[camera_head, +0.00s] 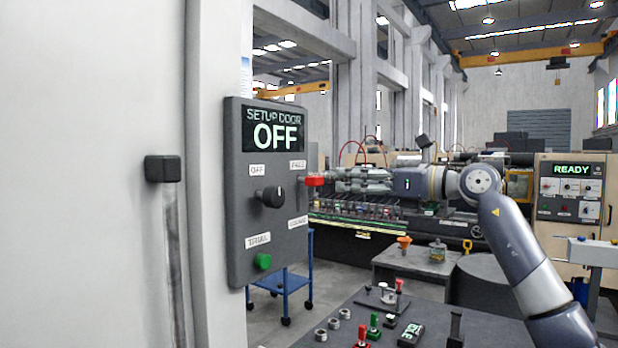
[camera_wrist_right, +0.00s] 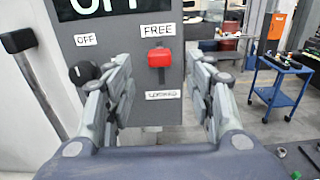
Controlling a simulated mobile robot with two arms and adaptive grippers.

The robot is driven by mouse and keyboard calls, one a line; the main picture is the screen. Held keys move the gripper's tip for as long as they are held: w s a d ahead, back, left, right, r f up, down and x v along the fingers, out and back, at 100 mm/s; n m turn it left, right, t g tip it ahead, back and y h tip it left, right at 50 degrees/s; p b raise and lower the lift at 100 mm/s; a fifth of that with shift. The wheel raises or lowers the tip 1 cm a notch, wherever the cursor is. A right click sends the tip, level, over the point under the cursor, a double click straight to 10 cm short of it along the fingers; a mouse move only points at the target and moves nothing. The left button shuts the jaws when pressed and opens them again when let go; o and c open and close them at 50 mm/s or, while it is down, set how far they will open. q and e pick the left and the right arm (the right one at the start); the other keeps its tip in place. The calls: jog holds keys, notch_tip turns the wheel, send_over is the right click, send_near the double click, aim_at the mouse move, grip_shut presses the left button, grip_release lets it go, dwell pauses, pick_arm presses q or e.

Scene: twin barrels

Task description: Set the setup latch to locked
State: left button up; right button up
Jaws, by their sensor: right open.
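The setup panel (camera_head: 266,190) is a dark grey box on the pale wall, with a display reading "SETUP DOOR OFF". The red latch handle (camera_wrist_right: 159,58) sticks out at the panel's right side, just under the "FREE" label (camera_wrist_right: 158,30) and above the "LOCKED" label (camera_wrist_right: 163,95). The handle also shows in the head view (camera_head: 314,180). My right gripper (camera_head: 338,181) points at the handle from the right. In the wrist view its open fingers (camera_wrist_right: 163,75) stand on either side of the handle, apart from it. My left gripper is not in view.
A black knob (camera_head: 271,196) by an "OFF" label and a green button (camera_head: 263,261) by a "TRIAL" label are on the same panel. A black wall handle (camera_head: 163,168) is at left. A dark table (camera_head: 440,318) with small items stands below my right arm.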

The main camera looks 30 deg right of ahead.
aim_at(320, 177)
jog(key=p+x, duration=0.4)
jog(key=x, duration=0.5)
jog(key=shift+w+a+r, duration=0.15)
jog(key=shift+w, duration=0.05)
jog(key=shift+w+a+p, duration=0.2)
jog(key=shift+w+p, duration=0.15)
jog(key=shift+w, duration=0.2)
grip_shut()
